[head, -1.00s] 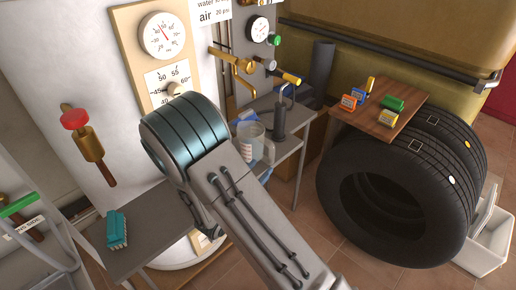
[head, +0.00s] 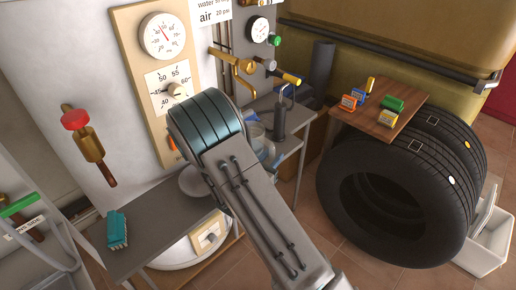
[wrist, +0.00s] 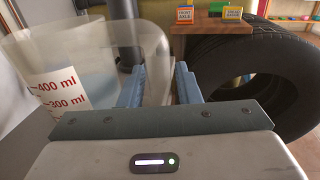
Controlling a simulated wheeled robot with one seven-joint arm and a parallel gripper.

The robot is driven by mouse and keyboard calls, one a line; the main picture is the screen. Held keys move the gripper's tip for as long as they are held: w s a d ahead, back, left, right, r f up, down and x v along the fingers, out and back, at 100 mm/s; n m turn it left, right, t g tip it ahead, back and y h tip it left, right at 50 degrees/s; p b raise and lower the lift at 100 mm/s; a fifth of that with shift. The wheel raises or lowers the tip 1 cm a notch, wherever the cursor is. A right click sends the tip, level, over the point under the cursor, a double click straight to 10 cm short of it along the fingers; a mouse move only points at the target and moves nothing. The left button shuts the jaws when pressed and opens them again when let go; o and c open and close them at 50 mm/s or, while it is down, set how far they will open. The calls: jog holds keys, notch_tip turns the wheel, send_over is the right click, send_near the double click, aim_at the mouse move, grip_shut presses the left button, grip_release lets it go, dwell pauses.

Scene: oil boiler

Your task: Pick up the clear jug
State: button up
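The clear jug (wrist: 75,60) stands close at the left in the wrist view, with red "400 ml" and "300 ml" marks on a white label. In the head view the jug (head: 253,129) shows only in part behind my arm, on the grey bench. My gripper (wrist: 158,80) has two blue fingers standing apart at the jug's right side. The left finger overlaps the jug's clear wall in the picture. Part of the jug, which looks like its handle, shows between the fingers; I cannot tell whether they touch it.
The grey bench (head: 140,250) also bears a teal brush (head: 117,230) at its left. A dark pump-like tool (head: 279,120) stands behind the jug. Tyres (head: 360,185) and a wooden board (head: 385,125) with small coloured boxes are at the right. Gauges and valves line the back wall.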

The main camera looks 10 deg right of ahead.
aim_at(270, 149)
grip_shut()
jog(key=shift+r, duration=0.85)
notch_tip(270, 149, up, 3)
jog(key=shift+f, duration=0.15)
jog(key=s+d+r, duration=0.6)
jog(key=s+d, duration=0.1)
jog(key=d, duration=0.2)
jog(key=shift+r+p, duration=0.35)
jog(key=shift+p, duration=0.1)
